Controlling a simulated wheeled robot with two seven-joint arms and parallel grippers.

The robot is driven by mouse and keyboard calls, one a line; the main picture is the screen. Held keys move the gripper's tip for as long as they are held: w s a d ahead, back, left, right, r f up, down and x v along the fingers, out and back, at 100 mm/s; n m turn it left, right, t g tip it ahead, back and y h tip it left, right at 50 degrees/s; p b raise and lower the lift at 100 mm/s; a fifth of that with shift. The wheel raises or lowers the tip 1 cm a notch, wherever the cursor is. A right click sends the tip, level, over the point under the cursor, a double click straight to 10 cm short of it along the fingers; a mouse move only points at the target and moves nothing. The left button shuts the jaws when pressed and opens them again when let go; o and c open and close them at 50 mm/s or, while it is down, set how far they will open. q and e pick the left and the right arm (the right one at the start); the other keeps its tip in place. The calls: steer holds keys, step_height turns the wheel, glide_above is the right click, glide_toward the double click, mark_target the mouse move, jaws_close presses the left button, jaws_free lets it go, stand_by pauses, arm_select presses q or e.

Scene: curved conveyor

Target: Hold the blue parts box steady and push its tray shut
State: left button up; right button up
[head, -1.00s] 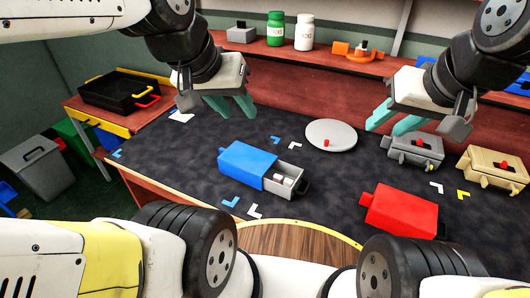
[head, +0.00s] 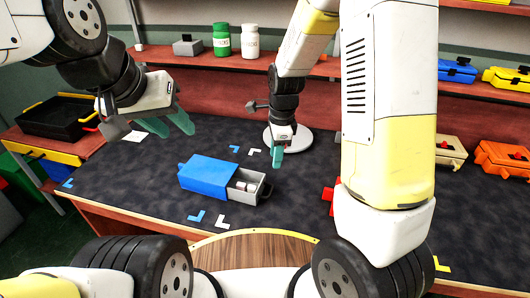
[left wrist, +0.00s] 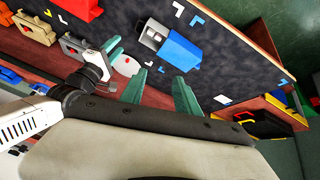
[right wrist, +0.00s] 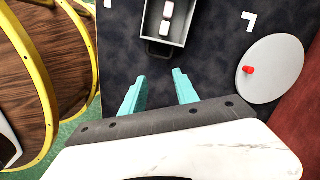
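The blue parts box (head: 212,178) sits on the dark mat, its grey tray (head: 250,184) partly pulled out to the right with white pieces inside. In the left wrist view the blue box (left wrist: 180,50) is ahead of the fingers. In the right wrist view the tray (right wrist: 178,37) and its dark handle (right wrist: 160,50) lie ahead of the fingers. My left gripper (head: 166,124) is open and empty, above and behind the box's left end. My right gripper (head: 278,156) is lowered to the right of the tray, apart from it; the right wrist view shows its fingers (right wrist: 158,93) open and empty.
A white plate (right wrist: 272,82) with a red piece (right wrist: 248,70) lies behind my right gripper. My right arm hides much of the mat's right side, including most of a red box (head: 328,195). Beige (head: 450,150) and orange boxes (head: 505,160) stand far right. Corner markers surround the blue box.

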arm_select(q)
steer(key=shift+s+a, duration=0.1)
steer(key=shift+a, duration=0.05)
steer(key=shift+c, duration=1)
steer(key=n+g+y, duration=0.2)
steer(key=n+g, duration=0.4)
steer(key=n, duration=0.8)
glide_above(233, 199)
step_height(233, 199, down, 30)
steer(key=shift+f, duration=0.15)
step_height(233, 199, down, 8)
steer(key=shift+r, duration=0.15)
arm_select(e)
steer(key=f, duration=0.1)
steer(key=f+m, duration=0.1)
steer(key=f, duration=0.1)
steer(key=a+f+m, duration=0.1)
steer(key=f, duration=0.1)
steer(key=shift+w+f+g+h, duration=0.2)
steer(key=shift+w+g+h, duration=0.1)
steer(key=shift+w+h, duration=0.1)
arm_select(q)
jaws_close()
